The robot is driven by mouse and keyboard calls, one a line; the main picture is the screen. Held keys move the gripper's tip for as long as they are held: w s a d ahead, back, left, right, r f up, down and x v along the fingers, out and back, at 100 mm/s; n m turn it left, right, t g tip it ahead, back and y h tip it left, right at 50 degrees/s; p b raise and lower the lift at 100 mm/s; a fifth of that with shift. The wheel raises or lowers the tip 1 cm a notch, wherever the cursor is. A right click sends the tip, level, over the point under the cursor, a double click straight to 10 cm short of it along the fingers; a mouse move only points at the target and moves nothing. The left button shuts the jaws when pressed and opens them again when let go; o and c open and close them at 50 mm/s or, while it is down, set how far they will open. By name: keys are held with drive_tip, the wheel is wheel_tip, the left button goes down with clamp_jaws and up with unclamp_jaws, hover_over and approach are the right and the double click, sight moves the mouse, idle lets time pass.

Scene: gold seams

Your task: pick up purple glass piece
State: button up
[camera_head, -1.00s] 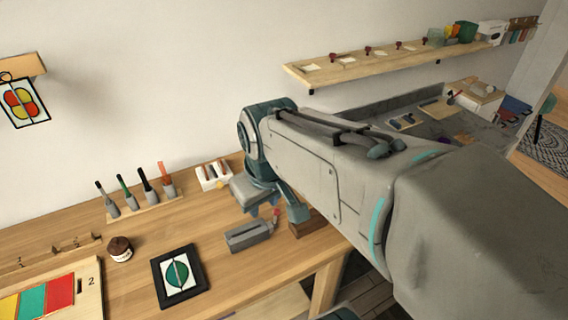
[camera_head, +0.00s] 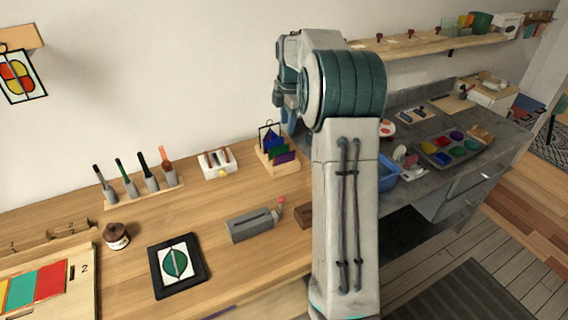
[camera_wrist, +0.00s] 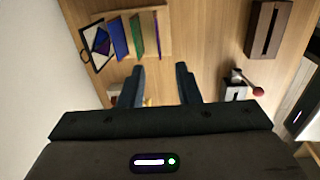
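The purple glass piece (camera_head: 285,157) stands upright in a slotted wooden rack (camera_head: 279,168) at the back of the wooden table, in front of green and blue pieces. In the wrist view the rack (camera_wrist: 168,44) is at the upper left, with pieces seen nearly edge-on; the thin dark one at its right side (camera_wrist: 157,34) looks like the purple piece. My gripper (camera_wrist: 160,84) is open and empty, its two fingers apart, with the rack ahead of them and apart from them. In the head view my fingertips are hidden behind my arm.
A grey slotted block (camera_head: 250,226) with a red-knobbed tool and a brown block (camera_head: 305,214) lie in front of the rack. A white holder (camera_head: 217,163) stands left of it. A blue bin (camera_head: 386,172) is to the right. Open table lies between.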

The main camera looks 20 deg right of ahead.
sight(284, 161)
drive_tip(key=f, duration=0.4)
drive_tip(key=w+f+p, duration=0.1)
drive_tip(key=f, duration=0.4)
drive_tip(key=w+f, duration=0.1)
drive_tip(key=f, duration=0.4)
drive_tip(key=shift+p, duration=0.35)
clamp_jaws()
